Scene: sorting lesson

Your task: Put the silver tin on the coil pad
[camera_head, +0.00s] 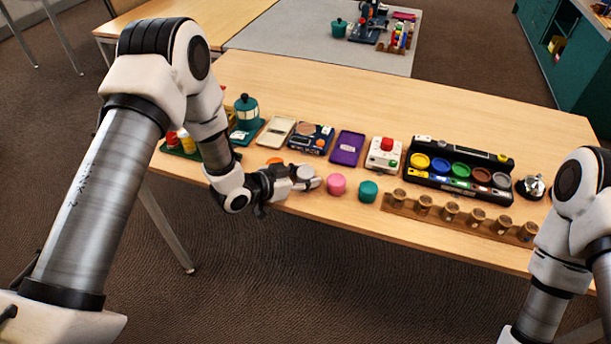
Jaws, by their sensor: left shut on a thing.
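The silver tin (305,173) is a small pale grey round piece near the front edge of the wooden table, in a row with other coloured tins. My left gripper (301,182) is shut on it, and the fingers hide part of it. I cannot tell whether the tin still touches the table. The coil pad (311,138) appears to be the dark blue box with a copper-coloured round patch, behind the tin. Nothing is seen standing on it. My right arm comes in at the right, but its gripper is out of the picture.
An orange tin (275,161) is left of the gripper; a pink tin (337,184) and teal tin (368,191) are right. A beige tray (277,130), purple tray (347,148) and red-button box (384,156) flank the pad. A black paint case (458,170) stands further right.

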